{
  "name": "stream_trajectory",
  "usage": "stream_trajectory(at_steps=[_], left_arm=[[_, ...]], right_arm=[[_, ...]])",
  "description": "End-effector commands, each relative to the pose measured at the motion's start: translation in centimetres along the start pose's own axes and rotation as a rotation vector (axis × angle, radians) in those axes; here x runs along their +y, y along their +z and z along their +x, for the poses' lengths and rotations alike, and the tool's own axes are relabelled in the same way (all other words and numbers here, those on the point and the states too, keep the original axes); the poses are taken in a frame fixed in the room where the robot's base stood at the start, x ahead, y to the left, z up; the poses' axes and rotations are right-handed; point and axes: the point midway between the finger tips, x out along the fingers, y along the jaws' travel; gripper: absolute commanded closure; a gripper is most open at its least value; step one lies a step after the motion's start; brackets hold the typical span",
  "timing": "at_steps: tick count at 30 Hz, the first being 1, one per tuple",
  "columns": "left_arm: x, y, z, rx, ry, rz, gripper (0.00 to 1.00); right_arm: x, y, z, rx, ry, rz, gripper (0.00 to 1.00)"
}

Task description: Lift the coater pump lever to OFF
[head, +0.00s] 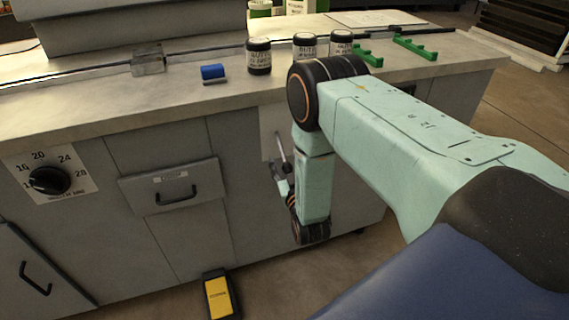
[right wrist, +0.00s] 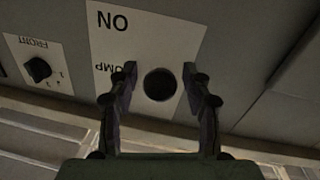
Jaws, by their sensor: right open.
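The coater pump plate (head: 269,123) is a pale panel on the cabinet front, partly hidden by my right arm in the head view. A thin metallic lever (head: 280,147) shows in front of it, slanting. In the right wrist view the white plate (right wrist: 135,40) appears upside down, with "ON" and part of "PUMP" readable. A dark round knob (right wrist: 160,84), apparently the lever's end, lies between the spread fingers of my right gripper (right wrist: 159,74). The fingers stand apart on either side of it; contact is not clear. In the head view the right gripper (head: 280,170) is small beside my wrist.
A dial marked "FRONT" (right wrist: 38,69) sits beside the plate. A temperature dial (head: 49,180) and a drawer (head: 175,187) are left on the cabinet. Dark jars (head: 259,57), a blue piece (head: 212,72) and green holders (head: 414,48) stand on the counter. A yellow-black pedal (head: 219,297) is on the floor.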

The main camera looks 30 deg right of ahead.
Motion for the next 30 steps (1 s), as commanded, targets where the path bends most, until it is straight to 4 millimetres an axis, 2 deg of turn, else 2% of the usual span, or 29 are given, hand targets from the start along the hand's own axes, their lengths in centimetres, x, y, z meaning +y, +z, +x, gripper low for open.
stream_trajectory(at_steps=[8,25,30], left_arm=[[0.00,0.02,0.01,0.000,0.000,0.000,0.60],[0.00,0.01,0.01,0.000,0.000,0.000,0.60],[0.00,0.01,0.01,0.000,0.000,0.000,0.60]], right_arm=[[-0.23,-0.06,0.09,0.000,-0.002,0.000,0.51],[-0.19,-0.01,0.05,-0.001,-0.001,0.000,0.99],[-0.20,0.01,0.04,-0.002,-0.001,0.000,1.00]])
